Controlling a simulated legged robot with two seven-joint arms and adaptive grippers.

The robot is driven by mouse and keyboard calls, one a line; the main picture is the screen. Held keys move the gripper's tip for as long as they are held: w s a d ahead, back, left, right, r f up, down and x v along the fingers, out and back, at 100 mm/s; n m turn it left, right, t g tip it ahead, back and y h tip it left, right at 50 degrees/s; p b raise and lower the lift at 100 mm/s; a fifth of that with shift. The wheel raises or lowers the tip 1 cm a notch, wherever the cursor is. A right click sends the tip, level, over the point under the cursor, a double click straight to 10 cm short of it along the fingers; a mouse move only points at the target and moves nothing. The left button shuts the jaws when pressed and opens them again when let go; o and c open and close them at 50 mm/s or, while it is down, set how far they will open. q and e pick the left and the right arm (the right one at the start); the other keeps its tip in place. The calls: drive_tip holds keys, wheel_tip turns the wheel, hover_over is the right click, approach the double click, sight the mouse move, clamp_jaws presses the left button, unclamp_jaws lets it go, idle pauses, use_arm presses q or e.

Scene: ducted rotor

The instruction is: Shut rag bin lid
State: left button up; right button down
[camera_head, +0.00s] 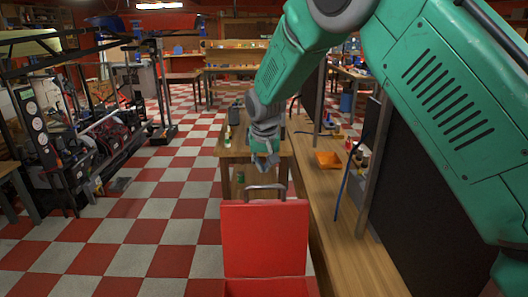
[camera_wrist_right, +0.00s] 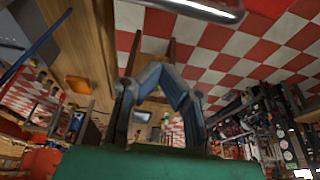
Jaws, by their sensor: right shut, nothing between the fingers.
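The red rag bin (camera_head: 270,288) stands at the bottom of the head view, its body cut off by the picture edge. Its red lid (camera_head: 264,240) is raised, standing about upright, with a grey curved handle (camera_head: 267,188) on its top edge. My right gripper (camera_head: 265,160) is just beyond and above the handle in the head view; I cannot tell whether they touch. In the right wrist view the gripper's blue-grey fingers (camera_wrist_right: 163,70) are shut and empty. A shiny metal bar (camera_wrist_right: 195,9) at the top of that view looks like the handle. My left gripper is out of view.
A wooden bench (camera_head: 345,260) runs along the right, with an orange tray (camera_head: 328,159) on it. A wooden table (camera_head: 232,150) stands behind the lid. Black-framed machinery (camera_head: 70,140) fills the left. Checkered floor (camera_head: 150,230) left of the bin is clear.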

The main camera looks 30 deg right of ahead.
drive_tip(key=s+a+f+p, duration=0.1)
drive_tip(key=s+a+f, duration=0.1)
drive_tip(key=s, duration=0.1)
drive_tip(key=shift+f+p, duration=0.1)
drive_tip(key=shift+p, duration=0.25)
drive_tip(key=shift+d, duration=0.15)
